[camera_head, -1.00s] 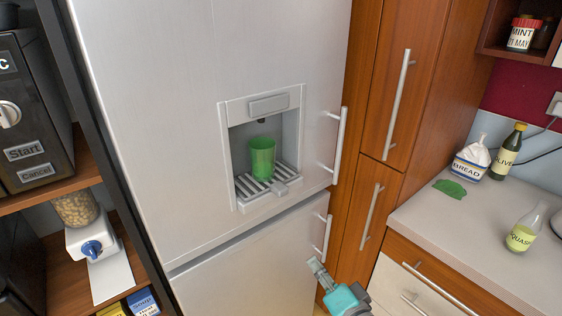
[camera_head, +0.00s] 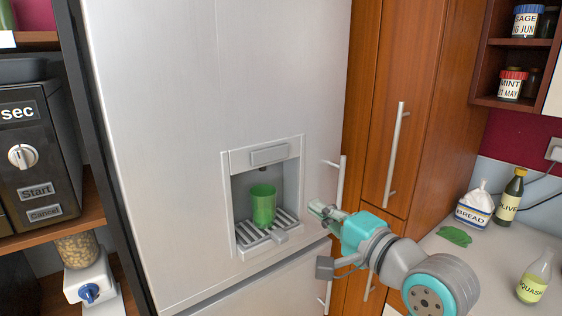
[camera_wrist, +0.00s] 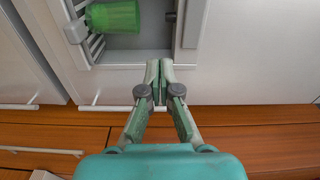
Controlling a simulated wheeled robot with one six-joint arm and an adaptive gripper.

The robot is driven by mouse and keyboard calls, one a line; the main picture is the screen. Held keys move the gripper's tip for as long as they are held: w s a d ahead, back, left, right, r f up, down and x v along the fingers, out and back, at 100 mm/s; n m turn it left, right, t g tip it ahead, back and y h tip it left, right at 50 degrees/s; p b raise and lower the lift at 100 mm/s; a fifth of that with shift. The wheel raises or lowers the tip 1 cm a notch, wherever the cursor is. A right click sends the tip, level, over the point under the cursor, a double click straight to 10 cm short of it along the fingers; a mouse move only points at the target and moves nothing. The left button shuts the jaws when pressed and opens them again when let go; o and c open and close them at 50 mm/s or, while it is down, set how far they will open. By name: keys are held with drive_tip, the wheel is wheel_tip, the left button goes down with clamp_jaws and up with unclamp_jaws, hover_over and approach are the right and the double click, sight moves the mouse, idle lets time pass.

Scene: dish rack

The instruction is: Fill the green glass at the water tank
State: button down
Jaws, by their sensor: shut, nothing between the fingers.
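The green glass (camera_head: 263,204) stands upright on the slatted tray (camera_head: 250,238) in the water tank recess of the fridge door. A pad (camera_head: 269,154) and a small dark spout are above it. In the wrist view the green glass (camera_wrist: 113,16) shows at the upper left, partly cut off by the frame. My gripper (camera_head: 318,208) is to the right of the recess, close to the fridge handle and apart from the glass. In the wrist view my gripper (camera_wrist: 158,67) is shut and empty, its tips near the recess's edge. The water level inside the glass cannot be made out.
The upper fridge handle (camera_head: 340,185) stands out just behind my gripper. Wooden cupboards with a long handle (camera_head: 397,155) are at the right, then a counter with a bread bag (camera_head: 474,207) and bottles. A dark oven (camera_head: 35,150) stands at the left.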

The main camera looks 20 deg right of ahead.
sight(271, 156)
wheel_tip(271, 156, up, 6)
drive_tip(key=s, duration=0.1)
drive_tip(key=shift+d+y, duration=0.15)
drive_tip(key=shift+y, duration=0.15)
drive_tip(key=x, duration=1.3)
drive_tip(key=shift+f, duration=0.2)
drive_tip(key=shift+w+a, duration=0.2)
drive_tip(key=shift+w, duration=0.2)
drive_tip(key=shift+w+a, duration=0.2)
drive_tip(key=shift+w, duration=0.45)
drive_tip(key=shift+w+r, duration=0.1)
drive_tip(key=shift+r, duration=0.05)
drive_tip(key=shift+w+a, duration=0.15)
drive_tip(key=shift+a, duration=0.05)
idle(0.3)
